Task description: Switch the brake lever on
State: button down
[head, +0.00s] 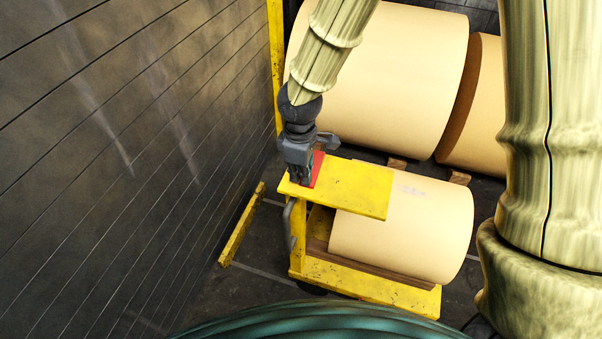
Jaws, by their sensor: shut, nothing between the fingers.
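My gripper (306,180) is shut and empty, pointing down at the left end of the yellow cart top (352,187). A red part (317,168), which may be the brake lever, shows just right of the fingers on that top. The gripper hides some of it, and I cannot tell whether the fingers touch it. A grey curved bar (288,225) hangs on the left side of the cart, below the top.
A cream roll (415,235) lies on the cart's lower deck. A dark panelled wall (110,130) fills the left. A yellow floor bar (241,226) and a yellow post (276,60) stand near the wall.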

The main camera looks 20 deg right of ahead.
jog(key=r+p, duration=0.3)
jog(key=r, duration=0.1)
jog(key=shift+s+a, duration=0.25)
jog(key=shift+s, duration=0.1)
jog(key=shift+r+b, duration=0.1)
jog(key=shift+b, duration=0.3)
notch_tip(320, 180, up, 9)
jog(key=s+a+b, duration=0.1)
jog(key=s, duration=0.1)
jog(key=shift+a, duration=0.15)
jog(key=shift+s, duration=0.1)
